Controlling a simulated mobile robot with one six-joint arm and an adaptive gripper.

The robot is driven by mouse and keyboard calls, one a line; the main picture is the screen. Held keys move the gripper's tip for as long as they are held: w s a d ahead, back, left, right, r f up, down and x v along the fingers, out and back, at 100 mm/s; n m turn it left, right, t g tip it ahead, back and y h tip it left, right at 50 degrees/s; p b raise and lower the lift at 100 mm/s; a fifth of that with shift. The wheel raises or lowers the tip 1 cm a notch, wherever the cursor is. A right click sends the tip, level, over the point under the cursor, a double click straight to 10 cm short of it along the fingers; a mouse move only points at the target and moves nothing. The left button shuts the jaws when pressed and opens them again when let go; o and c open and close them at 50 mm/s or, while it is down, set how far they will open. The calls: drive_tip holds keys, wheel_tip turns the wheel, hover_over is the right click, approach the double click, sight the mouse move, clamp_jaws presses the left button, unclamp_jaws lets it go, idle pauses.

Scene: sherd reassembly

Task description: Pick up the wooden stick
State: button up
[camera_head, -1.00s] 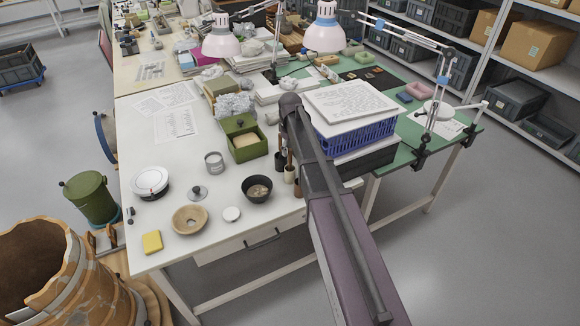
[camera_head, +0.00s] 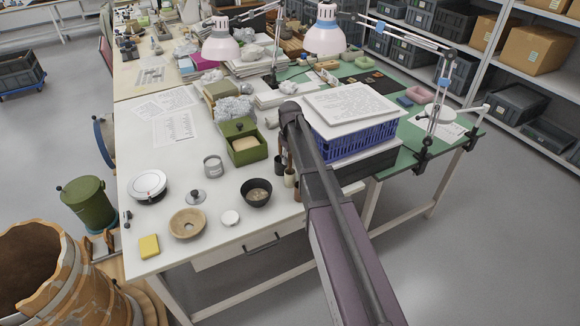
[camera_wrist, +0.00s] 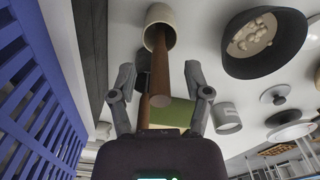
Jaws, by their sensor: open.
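The brown wooden stick (camera_wrist: 161,72) stands in a cream cup (camera_wrist: 160,16) in the wrist view and reaches between my fingers. My gripper (camera_wrist: 160,88) is open, with one finger on each side of the stick. I see no clear contact between the fingers and the stick. In the head view my arm hides the gripper; the cream cup (camera_head: 289,178) shows just left of the arm, with a stick rising from it.
A dark bowl with pale pieces (camera_head: 256,192) stands close to the cup. A blue crate (camera_head: 352,142) is right of my arm. A green box (camera_head: 244,154) and a grey tin (camera_head: 213,167) stand behind.

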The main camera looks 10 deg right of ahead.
clamp_jaws()
drive_tip(key=shift+r, duration=0.15)
wheel_tip(320, 180, up, 10)
drive_tip(key=p, duration=1)
idle(1.1)
